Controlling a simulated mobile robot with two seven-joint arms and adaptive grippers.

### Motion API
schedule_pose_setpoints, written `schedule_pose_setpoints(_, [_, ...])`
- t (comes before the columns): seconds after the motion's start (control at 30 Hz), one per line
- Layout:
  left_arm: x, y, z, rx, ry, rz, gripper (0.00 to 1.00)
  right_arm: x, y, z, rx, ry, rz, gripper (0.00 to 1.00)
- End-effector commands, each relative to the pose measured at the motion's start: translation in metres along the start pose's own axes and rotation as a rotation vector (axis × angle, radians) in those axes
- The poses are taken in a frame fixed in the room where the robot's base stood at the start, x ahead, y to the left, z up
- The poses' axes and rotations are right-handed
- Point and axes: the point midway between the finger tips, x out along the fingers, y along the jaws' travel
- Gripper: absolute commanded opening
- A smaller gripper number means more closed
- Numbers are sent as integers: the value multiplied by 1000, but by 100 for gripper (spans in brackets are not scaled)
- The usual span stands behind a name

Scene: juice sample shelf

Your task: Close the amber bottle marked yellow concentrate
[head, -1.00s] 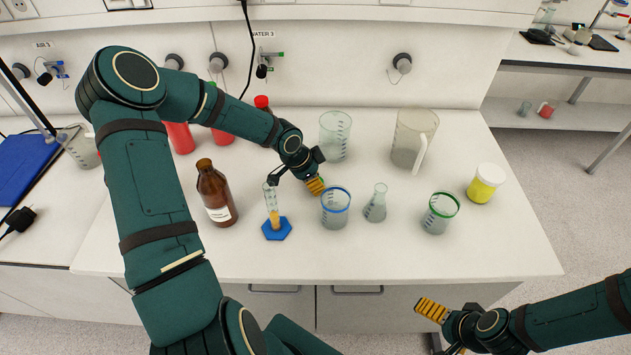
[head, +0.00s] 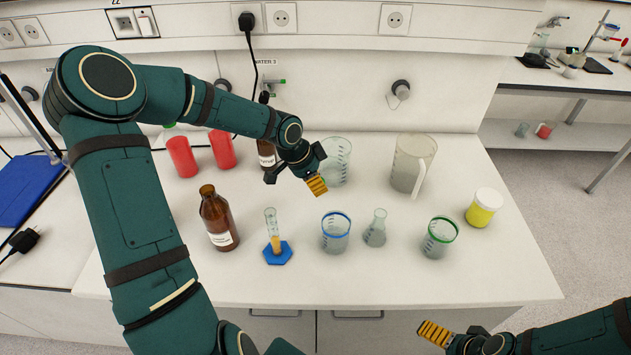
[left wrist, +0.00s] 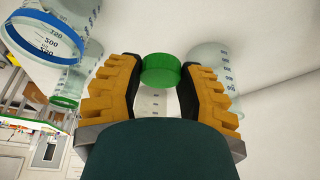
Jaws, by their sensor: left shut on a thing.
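An amber bottle (head: 217,218) with a white label stands upright at the left of the bench; its neck looks uncapped, and the label is too small to read. My left gripper (head: 300,182) is above the bench, right of that bottle and in front of the large beaker. In the left wrist view my left gripper (left wrist: 160,85) is shut on a green cap (left wrist: 160,70), held between the yellow fingers. The cap is hard to make out in the head view. My right gripper (head: 434,333) is low at the front right; its jaw opening does not show.
A graduated cylinder on a blue foot (head: 278,254), a blue-rimmed beaker (head: 336,236), a flask (head: 375,230) and a green-rimmed beaker (head: 440,240) stand along the front. Behind are a large beaker (head: 340,155), a jug (head: 408,165) and red containers (head: 182,157). A yellow jar (head: 483,208) stands right.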

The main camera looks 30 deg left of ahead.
Motion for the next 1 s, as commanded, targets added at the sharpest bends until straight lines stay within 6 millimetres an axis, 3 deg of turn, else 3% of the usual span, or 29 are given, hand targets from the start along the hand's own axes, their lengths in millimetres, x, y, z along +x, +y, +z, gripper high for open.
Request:
schedule_pose_setpoints(0.23, [5,16,-16,-28,-12,-11,31,12,4,2,-1,-2,1,100])
schedule_pose_setpoints(0.5, [11,76,-63,-190,-29,-84,31,52,18,11,-3,-12,6,100])
schedule_pose_setpoints(0.7, [7,108,-82,-300,-9,-130,31,70,24,15,-5,-17,9,100])
schedule_pose_setpoints(1.0, [3,118,-88,-345,1,-143,31,72,25,15,-6,-17,9,100])
